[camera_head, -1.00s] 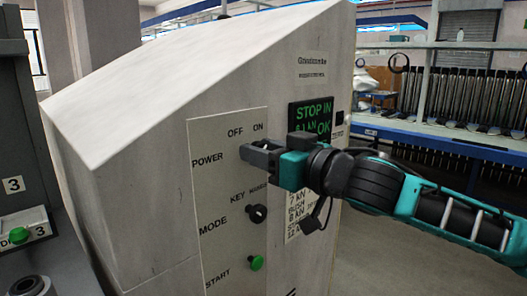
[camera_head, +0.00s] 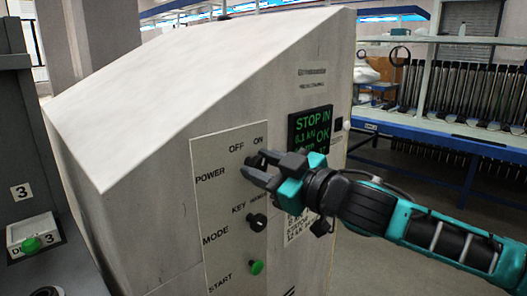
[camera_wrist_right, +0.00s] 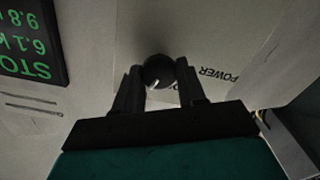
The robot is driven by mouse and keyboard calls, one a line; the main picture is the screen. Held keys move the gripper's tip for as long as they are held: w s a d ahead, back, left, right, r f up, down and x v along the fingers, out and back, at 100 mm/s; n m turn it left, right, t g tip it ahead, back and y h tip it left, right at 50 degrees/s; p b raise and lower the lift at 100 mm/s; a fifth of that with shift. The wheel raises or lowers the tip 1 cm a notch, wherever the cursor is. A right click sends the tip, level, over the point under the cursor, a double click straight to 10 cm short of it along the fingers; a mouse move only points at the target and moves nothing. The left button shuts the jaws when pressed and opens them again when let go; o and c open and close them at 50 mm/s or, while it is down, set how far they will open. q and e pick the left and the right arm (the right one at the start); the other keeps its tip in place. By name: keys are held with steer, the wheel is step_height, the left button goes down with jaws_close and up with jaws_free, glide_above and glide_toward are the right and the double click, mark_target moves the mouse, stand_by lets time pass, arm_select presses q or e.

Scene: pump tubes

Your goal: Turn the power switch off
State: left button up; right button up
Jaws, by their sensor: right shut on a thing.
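The power switch is a round dark knob with a white mark, seen between my right fingers in the right wrist view (camera_wrist_right: 158,70). In the head view it is mostly hidden by the fingertips, below the OFF and ON labels and right of POWER on the pale panel (camera_head: 222,150). My right gripper (camera_head: 250,170) is shut on this knob, one finger on each side; it also shows in the right wrist view (camera_wrist_right: 158,80). I cannot tell whether the mark points to OFF or ON. My left gripper is not in view.
The black mode knob (camera_head: 257,222) and green start button (camera_head: 257,267) sit lower on the panel. A display with green text (camera_head: 310,128) is right of the power switch, close to my right gripper. A dark machine with a green button (camera_head: 31,245) stands at left.

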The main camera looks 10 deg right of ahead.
steer(key=shift+r+n+p, duration=0.2)
steer(key=shift+n+p, duration=0.6)
steer(key=shift+n, duration=0.1)
steer(key=shift+n+p, duration=0.45)
steer(key=shift+n, duration=0.05)
steer(key=n+p, duration=0.2)
steer(key=shift+n, duration=0.3)
steer(key=n+p, duration=0.2)
steer(key=shift+a+f+n, duration=0.1)
steer(key=shift+n, duration=0.3)
steer(key=shift+n+p, duration=0.75)
steer(key=shift+n, duration=0.05)
steer(key=shift+f+n+p, duration=0.15)
steer(key=shift+n+p, duration=0.4)
steer(key=shift+n, duration=0.45)
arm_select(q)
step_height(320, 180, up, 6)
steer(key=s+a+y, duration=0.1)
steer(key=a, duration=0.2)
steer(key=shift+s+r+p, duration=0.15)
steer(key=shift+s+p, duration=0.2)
arm_select(e)
steer(key=shift+f+n, duration=0.1)
steer(key=shift+n, duration=0.5)
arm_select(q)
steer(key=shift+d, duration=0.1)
